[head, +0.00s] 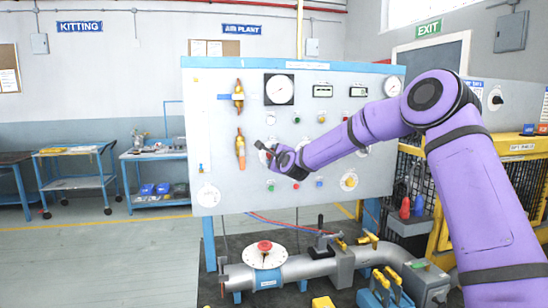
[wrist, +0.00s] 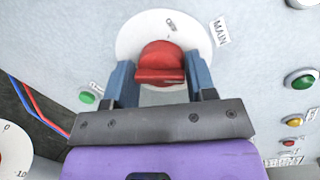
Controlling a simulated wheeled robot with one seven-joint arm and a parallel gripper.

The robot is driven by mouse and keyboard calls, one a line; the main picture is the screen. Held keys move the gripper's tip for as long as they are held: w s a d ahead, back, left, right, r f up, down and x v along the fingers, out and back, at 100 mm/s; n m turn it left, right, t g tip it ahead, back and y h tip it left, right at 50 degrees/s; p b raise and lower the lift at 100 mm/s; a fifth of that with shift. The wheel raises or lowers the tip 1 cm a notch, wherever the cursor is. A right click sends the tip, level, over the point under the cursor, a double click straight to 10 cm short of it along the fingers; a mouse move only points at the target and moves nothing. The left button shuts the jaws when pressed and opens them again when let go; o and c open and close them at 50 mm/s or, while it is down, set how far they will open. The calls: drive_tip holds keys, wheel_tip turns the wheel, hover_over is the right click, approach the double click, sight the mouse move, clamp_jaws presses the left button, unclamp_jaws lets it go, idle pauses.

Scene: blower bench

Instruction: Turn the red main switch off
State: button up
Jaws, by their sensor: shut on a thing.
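The red main switch (wrist: 160,62) is a round red knob with a raised grip bar on a white round plate (wrist: 130,45). The plate reads OFF near its top in the wrist view, and a MAIN label (wrist: 221,33) is beside it. My gripper (wrist: 160,80) has its two blue-grey fingers on either side of the knob and is shut on it. The knob's exact pointer setting is hard to read. In the head view my gripper (head: 267,152) is at the panel's left-centre and hides most of the switch.
The grey panel (head: 225,180) carries gauges (head: 279,90), orange-handled valves (head: 240,148) and a yellow knob (head: 349,180). Green, yellow and red buttons (wrist: 288,143) lie to the right in the wrist view. Pipework with a red-knobbed white flange (head: 264,254) stands below the panel.

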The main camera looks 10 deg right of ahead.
drive_tip(key=shift+a+r+n+g+h, duration=0.1)
drive_tip(key=shift+n+g+h, duration=0.35)
drive_tip(key=shift+n, duration=2.85)
drive_tip(key=shift+a+r+n+g+h, duration=0.1)
drive_tip(key=shift+n+h, duration=0.65)
drive_tip(key=shift+n, duration=2.55)
drive_tip(key=shift+f, duration=0.1)
drive_tip(key=o, duration=0.9)
drive_tip(key=shift+f, duration=0.1)
drive_tip(key=s+r, duration=0.1)
drive_tip(key=s, duration=0.9)
drive_tip(key=shift+s+r, duration=0.3)
drive_tip(key=shift+s, duration=0.05)
